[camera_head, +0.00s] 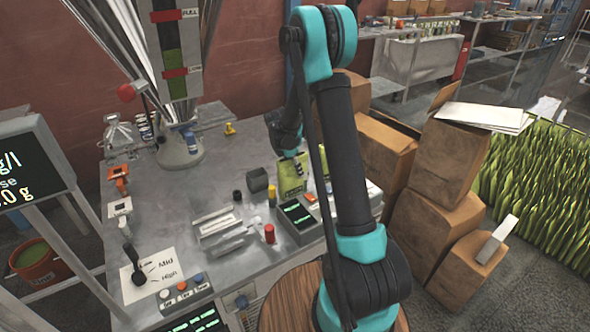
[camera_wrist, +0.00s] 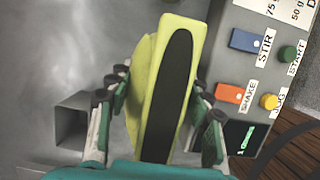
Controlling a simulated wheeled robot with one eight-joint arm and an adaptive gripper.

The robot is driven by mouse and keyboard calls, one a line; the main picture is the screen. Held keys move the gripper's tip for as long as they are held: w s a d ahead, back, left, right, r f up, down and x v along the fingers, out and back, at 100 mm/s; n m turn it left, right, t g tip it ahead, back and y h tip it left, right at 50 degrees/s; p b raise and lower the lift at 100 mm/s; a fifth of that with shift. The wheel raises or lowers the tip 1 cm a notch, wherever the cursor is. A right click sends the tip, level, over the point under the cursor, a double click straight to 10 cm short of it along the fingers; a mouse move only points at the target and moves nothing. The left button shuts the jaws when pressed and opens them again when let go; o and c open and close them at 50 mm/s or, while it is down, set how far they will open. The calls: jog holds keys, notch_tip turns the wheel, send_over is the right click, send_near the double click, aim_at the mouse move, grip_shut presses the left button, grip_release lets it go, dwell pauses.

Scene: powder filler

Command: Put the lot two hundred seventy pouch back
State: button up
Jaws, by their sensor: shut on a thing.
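A yellow-green pouch (camera_head: 291,182) with a dark stripe is upright over the metal bench in the head view, below my gripper (camera_head: 297,160). In the wrist view the same pouch (camera_wrist: 189,50) is between the two fingers of my gripper (camera_wrist: 160,98), which is shut on it. No lot number can be read on it. I cannot tell whether its bottom touches the bench.
A small dark square holder (camera_head: 257,180) stands left of the pouch; the wrist view shows it hollow (camera_wrist: 72,124). A control box with STIR (camera_wrist: 249,41) and SHAKE (camera_wrist: 236,91) buttons is close on the right. A red-capped item (camera_head: 270,234) stands nearer the front.

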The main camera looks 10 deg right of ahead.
jog(key=shift+f, duration=0.15)
jog(key=o, duration=1.4)
jog(key=v, duration=1.2)
jog(key=shift+s+d, duration=0.1)
jog(key=shift+s, duration=0.05)
jog(key=s+d+f+m+t+y, duration=0.1)
jog(key=s+d+m, duration=0.2)
jog(key=s+m, duration=0.8)
jog(key=s+d+f+m+t+y, duration=0.1)
jog(key=s+d+m+t+y, duration=0.1)
jog(key=s+m, duration=0.9)
jog(key=s+d, duration=0.1)
jog(key=s, duration=0.8)
jog(key=shift+f+m, duration=0.3)
